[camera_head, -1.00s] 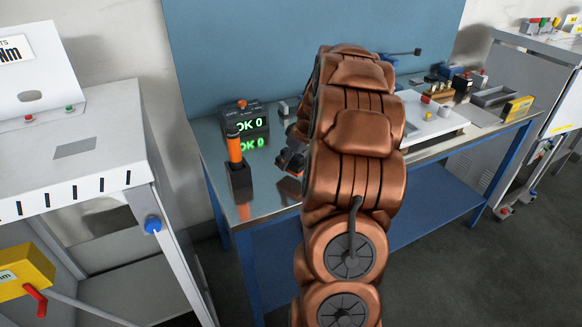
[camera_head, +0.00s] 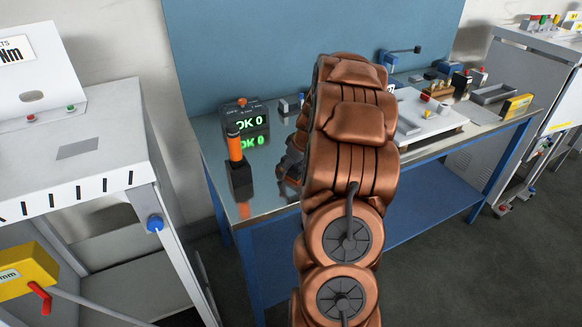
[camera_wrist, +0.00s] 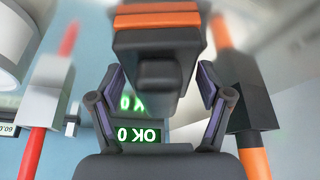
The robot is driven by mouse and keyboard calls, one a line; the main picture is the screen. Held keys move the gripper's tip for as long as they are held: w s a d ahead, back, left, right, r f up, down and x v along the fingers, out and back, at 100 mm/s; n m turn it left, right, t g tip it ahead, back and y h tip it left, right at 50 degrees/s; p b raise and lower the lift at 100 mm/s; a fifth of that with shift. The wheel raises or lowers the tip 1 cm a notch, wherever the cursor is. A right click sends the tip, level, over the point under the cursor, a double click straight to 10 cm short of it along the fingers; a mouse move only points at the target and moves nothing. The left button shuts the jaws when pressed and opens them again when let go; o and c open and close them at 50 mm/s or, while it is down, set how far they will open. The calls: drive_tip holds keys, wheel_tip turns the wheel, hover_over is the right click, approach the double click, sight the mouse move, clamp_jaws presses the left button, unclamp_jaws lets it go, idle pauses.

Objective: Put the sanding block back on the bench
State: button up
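The sanding block (camera_wrist: 158,40) appears in the wrist view as a dark block with an orange band. In the head view my gripper (camera_head: 289,172) is low over the left part of the bench (camera_head: 265,205), mostly hidden behind my arm. The block is hardly visible there, and I cannot tell whether it touches the bench top.
A black holder with an orange handle (camera_head: 235,150) stands left of my gripper. Behind it is a display box (camera_head: 248,124) reading OK 0. A white board (camera_head: 430,118) with small parts lies right of my arm. Shiny bench surface is free near the front left edge.

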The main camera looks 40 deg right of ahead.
drive_tip(key=shift+o, duration=0.3)
drive_tip(key=shift+r, duration=0.1)
drive_tip(key=shift+r, duration=0.15)
drive_tip(key=b+v, duration=0.3)
drive_tip(key=v, duration=0.8)
drive_tip(key=shift+s+r, duration=0.15)
drive_tip(key=shift+r, duration=0.2)
drive_tip(key=s+a+g+y, duration=0.1)
drive_tip(key=s+a+g, duration=0.15)
drive_tip(key=a, duration=1.05)
drive_tip(key=s+a+g, duration=0.1)
drive_tip(key=s+a, duration=0.3)
drive_tip(key=a, duration=1)
drive_tip(key=s+a+f+g, duration=0.1)
drive_tip(key=s+a, duration=0.2)
drive_tip(key=s, duration=0.3)
drive_tip(key=s+a+f+g, duration=0.1)
drive_tip(key=s+a, duration=0.3)
drive_tip(key=s, duration=0.3)
drive_tip(key=s+a+f+g+h, duration=0.1)
drive_tip(key=s+a, duration=0.2)
drive_tip(key=s, duration=0.3)
drive_tip(key=shift+s+a+m, duration=0.3)
drive_tip(key=shift+s, duration=0.1)
